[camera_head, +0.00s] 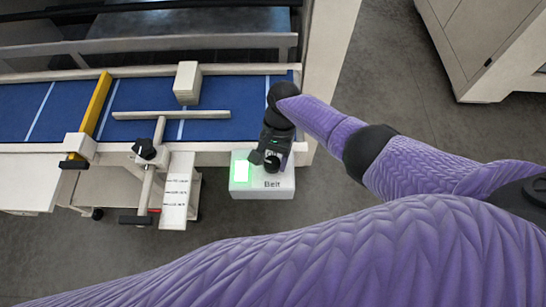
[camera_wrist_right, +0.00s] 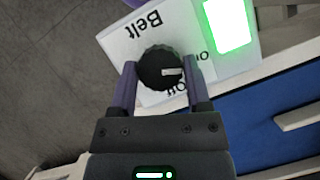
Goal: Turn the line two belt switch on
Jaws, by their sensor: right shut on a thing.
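The belt switch is a white box (camera_head: 262,187) labelled "Belt" at the front edge of the blue conveyor. A green lamp (camera_head: 241,171) is lit on its left part, and it also glows in the right wrist view (camera_wrist_right: 227,24). My right gripper (camera_head: 272,160) is over the box from above. In the right wrist view, its two fingers are shut on the black round knob (camera_wrist_right: 161,68), one on each side. The knob's light pointer mark faces right in that view, and the lettering beside it is partly covered. My left gripper is not in view.
The blue conveyor belt (camera_head: 55,112) runs along the left, with a yellow bar (camera_head: 96,103) across it and a pale block (camera_head: 187,83) on it. A black-handled guide rod (camera_head: 152,180) and a marked scale plate (camera_head: 177,192) jut out left of the box.

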